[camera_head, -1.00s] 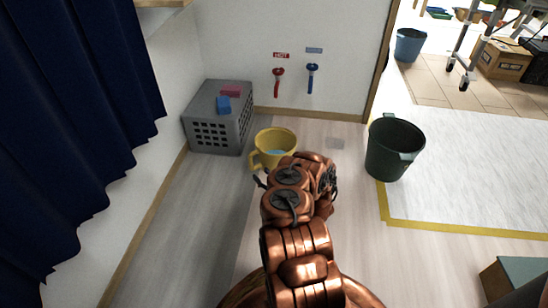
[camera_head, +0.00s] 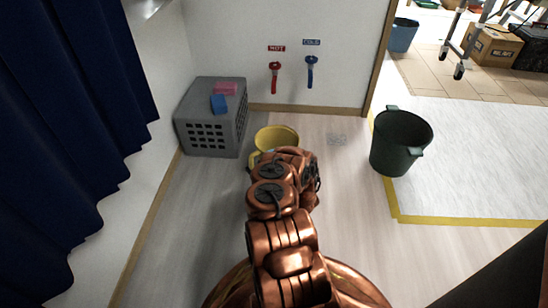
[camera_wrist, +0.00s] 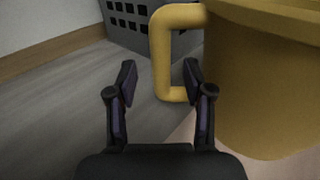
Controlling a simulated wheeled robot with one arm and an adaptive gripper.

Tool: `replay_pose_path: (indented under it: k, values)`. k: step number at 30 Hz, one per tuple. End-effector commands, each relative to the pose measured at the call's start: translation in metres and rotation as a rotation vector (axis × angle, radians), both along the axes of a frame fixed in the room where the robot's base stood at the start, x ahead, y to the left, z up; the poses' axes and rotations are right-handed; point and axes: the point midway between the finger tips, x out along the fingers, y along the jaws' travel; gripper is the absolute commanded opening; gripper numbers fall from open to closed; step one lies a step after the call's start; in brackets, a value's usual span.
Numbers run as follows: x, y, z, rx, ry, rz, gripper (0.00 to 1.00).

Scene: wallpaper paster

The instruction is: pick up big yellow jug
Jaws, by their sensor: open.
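The big yellow jug (camera_head: 276,136) stands on the floor in front of the wall, partly hidden behind my copper arm in the head view. In the wrist view the jug's body (camera_wrist: 262,85) fills the right side, and its squared handle (camera_wrist: 163,55) sticks out to the left. My gripper (camera_wrist: 159,80) is open, with its two dark fingers apart. The handle appears ahead of and between the fingertips, close to the right finger. I cannot tell whether they touch. The gripper's fingers are hidden by my arm in the head view.
A grey crate (camera_head: 210,135) with a blue sponge (camera_head: 219,104) and a pink sponge (camera_head: 225,88) on top stands left of the jug. A dark green bucket (camera_head: 400,145) stands to the right. Red (camera_head: 275,77) and blue (camera_head: 311,72) taps are on the wall. Floor between jug and bucket is clear.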

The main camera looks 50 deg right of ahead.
Motion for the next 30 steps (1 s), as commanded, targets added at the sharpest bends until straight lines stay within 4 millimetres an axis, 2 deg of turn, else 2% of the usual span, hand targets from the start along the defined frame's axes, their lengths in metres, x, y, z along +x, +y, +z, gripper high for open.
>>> replay_pose_path:
  k: [7,15,30]
  values:
    - [0.032,-0.008,-0.001,-0.003,-0.005,0.005,0.51]
    - [0.035,-0.008,0.001,0.0,-0.002,0.004,0.51]
    - [0.035,-0.008,0.001,-0.002,-0.003,0.005,0.0]
